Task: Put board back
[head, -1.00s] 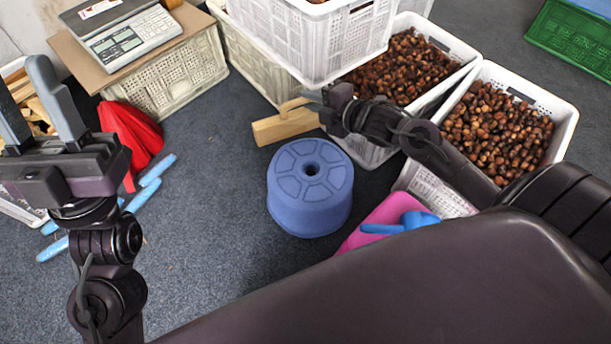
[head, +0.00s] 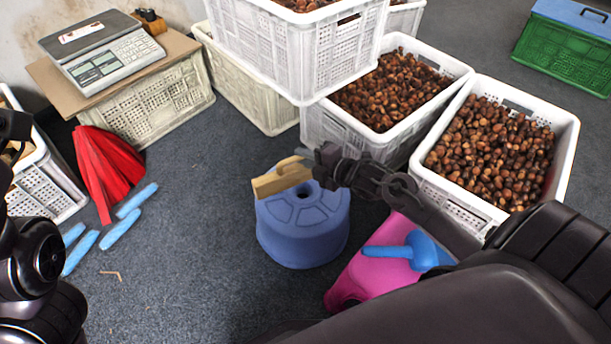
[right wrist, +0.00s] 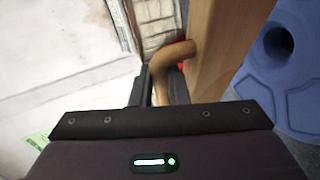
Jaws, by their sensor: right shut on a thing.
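The wooden board (head: 282,178) is a light brown block with a curved handle. My right gripper (head: 312,164) is shut on the board's handle. The right wrist view shows the board (right wrist: 228,45) and its handle (right wrist: 176,58) at the jaws, with the stool (right wrist: 292,70) to the right. Of my left arm, only dark parts show at the left edge; its fingertips are out of view.
A pink stool (head: 372,268) with a blue scoop (head: 412,250) stands right of the blue stool. White crates of chestnuts (head: 493,140) stand behind and right. A scale (head: 105,55) rests on a covered crate.

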